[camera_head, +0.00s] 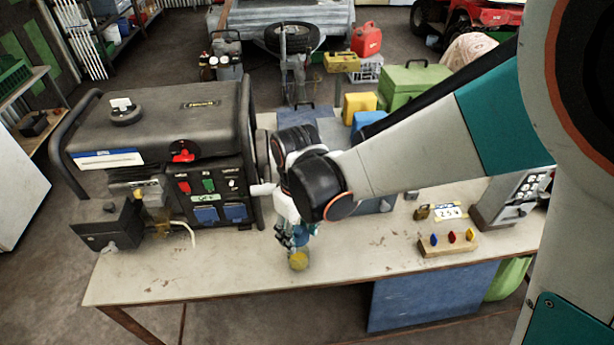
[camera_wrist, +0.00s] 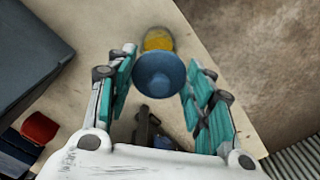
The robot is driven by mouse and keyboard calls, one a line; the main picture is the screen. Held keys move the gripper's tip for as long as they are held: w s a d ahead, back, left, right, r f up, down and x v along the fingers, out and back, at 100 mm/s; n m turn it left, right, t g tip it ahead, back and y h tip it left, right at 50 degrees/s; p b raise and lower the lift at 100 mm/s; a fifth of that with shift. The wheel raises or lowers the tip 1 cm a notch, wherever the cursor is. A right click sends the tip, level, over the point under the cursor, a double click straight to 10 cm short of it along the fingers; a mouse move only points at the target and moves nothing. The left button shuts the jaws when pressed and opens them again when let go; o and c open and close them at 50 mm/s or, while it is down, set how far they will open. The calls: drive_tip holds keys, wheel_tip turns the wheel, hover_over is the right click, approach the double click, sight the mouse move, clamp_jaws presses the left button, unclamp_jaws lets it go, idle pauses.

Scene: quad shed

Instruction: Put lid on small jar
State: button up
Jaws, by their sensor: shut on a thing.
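A small jar (camera_head: 298,261) with yellow contents stands near the front edge of the workbench. In the wrist view the jar (camera_wrist: 157,39) shows just beyond a round blue lid (camera_wrist: 160,76), which hides part of it. My gripper (camera_head: 299,237) is shut on the lid, with a teal-padded finger on either side. The gripper also shows in the wrist view (camera_wrist: 160,68). In the head view the lid (camera_head: 299,234) is largely hidden by the fingers, just above and slightly behind the jar. I cannot tell whether lid and jar touch.
The workbench (camera_head: 235,275) is clear around the jar's front. A large generator (camera_head: 165,150) stands left. A wooden block with coloured pieces (camera_head: 448,244), a padlock (camera_head: 421,212) and a keypad box (camera_head: 512,200) are right. A dark object (camera_wrist: 150,132) lies below the gripper.

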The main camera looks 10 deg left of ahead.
drive_tip(key=shift+f+b, duration=1.75)
drive_tip(key=shift+f, duration=0.8)
drive_tip(key=shift+f+b, duration=0.15)
drive_tip(key=shift+b, duration=0.25)
idle(0.3)
drive_tip(key=o, duration=0.8)
drive_tip(key=shift+c, duration=0.2)
drive_tip(key=o, duration=0.5)
